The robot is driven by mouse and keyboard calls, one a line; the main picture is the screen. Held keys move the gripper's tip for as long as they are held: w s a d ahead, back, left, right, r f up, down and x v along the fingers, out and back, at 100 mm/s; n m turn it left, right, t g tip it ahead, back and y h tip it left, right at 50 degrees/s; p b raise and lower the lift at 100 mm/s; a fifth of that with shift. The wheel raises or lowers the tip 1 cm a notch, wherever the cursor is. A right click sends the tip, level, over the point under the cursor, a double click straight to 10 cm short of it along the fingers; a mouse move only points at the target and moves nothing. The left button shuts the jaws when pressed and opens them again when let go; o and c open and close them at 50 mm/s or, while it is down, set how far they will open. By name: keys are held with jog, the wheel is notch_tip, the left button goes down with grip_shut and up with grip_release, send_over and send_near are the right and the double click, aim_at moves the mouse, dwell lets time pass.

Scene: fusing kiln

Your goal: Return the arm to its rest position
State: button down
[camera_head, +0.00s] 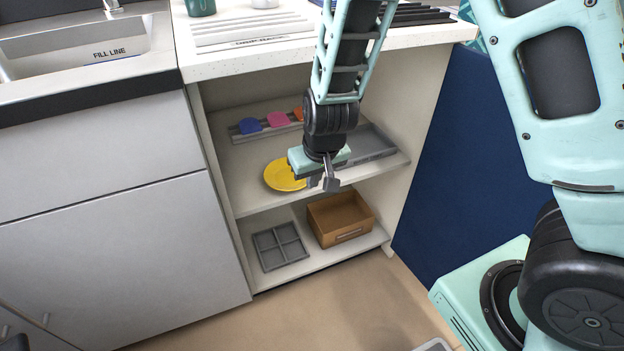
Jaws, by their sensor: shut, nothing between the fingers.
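My gripper (324,181) hangs from my arm in front of the open shelf unit, about level with the middle shelf (235,200). Its fingers point down and look closed, with nothing held between them. A yellow plate (281,176) lies on the middle shelf, just left of and behind the gripper. Part of the plate's right side is hidden by the gripper. I cannot tell from this view how far apart they are.
Blue (250,125) and pink (278,119) discs stand in a rack behind the plate. A grey tray (372,145) lies right. A brown box (341,218) and grey divided tray (279,246) sit on the bottom shelf. The counter (300,57) overhangs the shelves; a sink (75,45) is left.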

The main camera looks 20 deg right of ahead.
dwell(0.4)
jog(key=s+a+r+n+g+y, duration=0.1)
jog(key=s+a+r+n, duration=0.1)
jog(key=s+a+r, duration=0.3)
jog(key=s+a+r+n+g+y, duration=0.1)
jog(key=s+a+r+n, duration=0.2)
jog(key=s, duration=0.4)
jog(key=s+d+r+n+g+h, duration=0.15)
jog(key=s+r, duration=0.45)
jog(key=s, duration=0.6)
notch_tip(320, 180, up, 25)
jog(key=p, duration=2.5)
jog(key=shift+a+r+n+p, duration=0.2)
jog(key=shift+n+p, duration=0.15)
